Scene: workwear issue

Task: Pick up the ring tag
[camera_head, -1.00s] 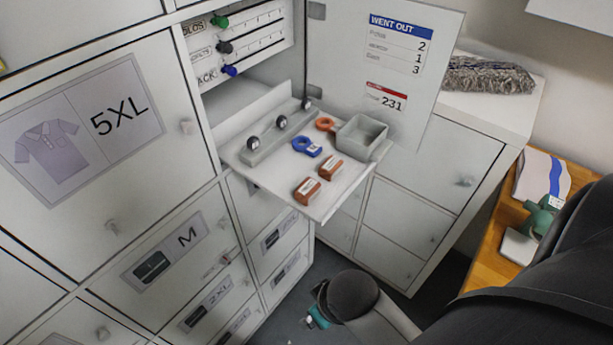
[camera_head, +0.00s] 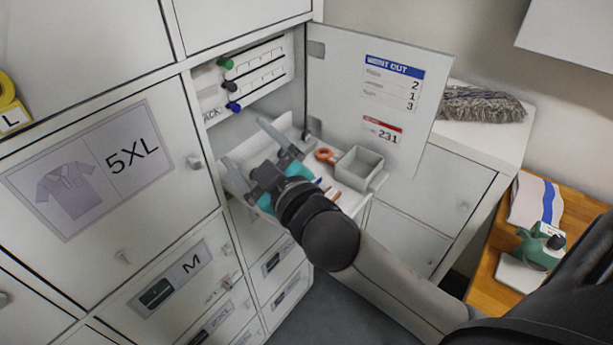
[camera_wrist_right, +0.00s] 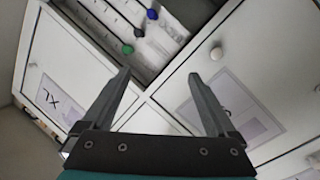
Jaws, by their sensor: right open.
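An orange ring tag (camera_head: 324,155) lies on the white pull-out shelf (camera_head: 350,202), beside a small grey bin. A blue ring-shaped tag, seen earlier on the same shelf, is now hidden behind my right gripper (camera_head: 247,144). That gripper is over the shelf's left part, to the left of the orange ring, with its jaws spread and nothing between them. The right wrist view shows the two open fingers (camera_wrist_right: 158,76) against cabinet doors; no ring tag is visible there. My left gripper is not in view.
The grey bin (camera_head: 360,167) stands at the shelf's right edge. Reddish-brown blocks are mostly hidden by my wrist. An open door (camera_head: 345,85) rises behind the shelf. Green, black and blue pegs (camera_head: 232,86) sit in the compartment above. The 5XL door (camera_head: 165,185) is left.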

